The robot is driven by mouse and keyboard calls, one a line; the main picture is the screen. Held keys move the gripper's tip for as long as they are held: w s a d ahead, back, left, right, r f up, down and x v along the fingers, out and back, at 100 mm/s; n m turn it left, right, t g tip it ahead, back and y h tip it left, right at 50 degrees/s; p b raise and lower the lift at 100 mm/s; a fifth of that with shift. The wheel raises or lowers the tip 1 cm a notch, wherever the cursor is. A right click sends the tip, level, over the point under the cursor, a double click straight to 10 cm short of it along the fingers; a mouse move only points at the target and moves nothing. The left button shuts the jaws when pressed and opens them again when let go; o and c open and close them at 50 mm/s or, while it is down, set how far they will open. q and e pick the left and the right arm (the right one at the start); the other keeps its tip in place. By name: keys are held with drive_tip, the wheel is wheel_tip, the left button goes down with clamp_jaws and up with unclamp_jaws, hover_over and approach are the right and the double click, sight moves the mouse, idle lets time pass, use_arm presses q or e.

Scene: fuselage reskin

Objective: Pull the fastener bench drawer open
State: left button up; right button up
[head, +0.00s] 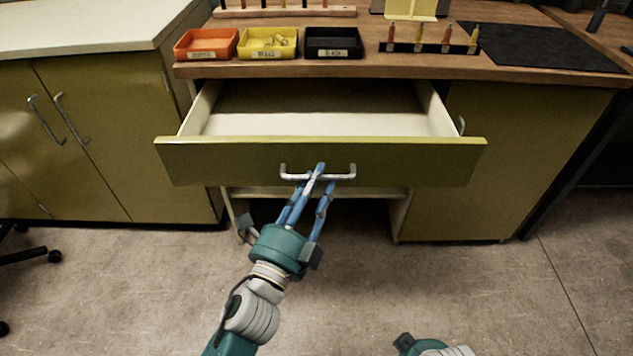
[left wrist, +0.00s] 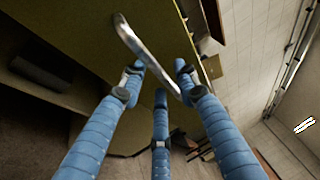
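The fastener bench drawer (head: 225,160) is olive green with a cream interior and stands pulled well out of the bench in the head view. Its silver bar handle (head: 345,171) is on the front panel. My left gripper (head: 315,180) has its blue fingers at the handle, at least one passing over the bar. In the left wrist view the handle (left wrist: 142,45) runs between the fingertips of the left gripper (left wrist: 160,80). Whether the fingers press on it is unclear. Of my right arm only a small teal and white part shows at the bottom edge; its fingers are out of view.
On the benchtop (head: 215,70) sit an orange bin (head: 206,44), a yellow bin (head: 267,42), a black bin (head: 334,43) and a rack (head: 430,47). Green cabinets (head: 95,130) stand left. The floor (head: 480,290) before the drawer is clear.

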use_arm(q)
drive_tip(key=v, duration=1.2)
idle(0.6)
